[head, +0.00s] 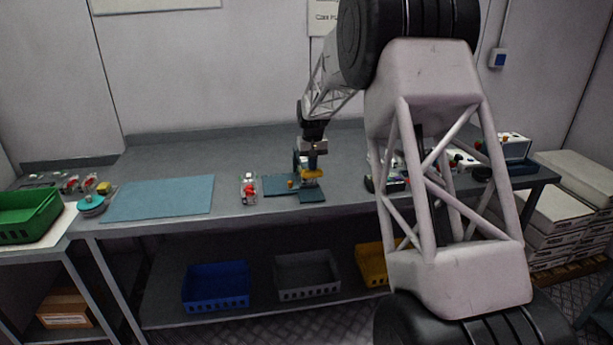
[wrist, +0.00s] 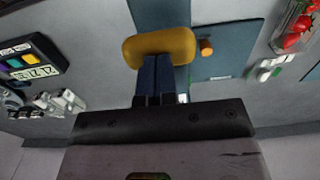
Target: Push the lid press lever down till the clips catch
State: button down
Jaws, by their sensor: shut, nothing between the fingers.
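The lid press stands on the bench with a flat blue-teal base (head: 281,186); the base also shows in the wrist view (wrist: 222,58). A rounded yellow grip (head: 312,174), apparently the lever handle, sits at its right part and shows broad in the wrist view (wrist: 140,48). My gripper (head: 312,165) is shut and empty, pointing down at the yellow grip. In the wrist view its fingertips (wrist: 163,58) overlap the grip; I cannot tell whether they touch. An orange knob (head: 291,184) stands beside the grip. The clips are not distinguishable.
A clear punnet with red berries (head: 249,188) stands left of the press. A blue mat (head: 160,198) lies further left. A device with a display (wrist: 30,62) and small white items are on the press's other side. Blue (head: 216,287) and grey (head: 307,276) crates sit below.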

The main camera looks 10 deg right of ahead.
jog(key=shift+f, duration=0.6)
jog(key=shift+r, duration=0.1)
dwell(0.3)
notch_tip(320, 180, up, 9)
dwell(1.3)
dwell(0.4)
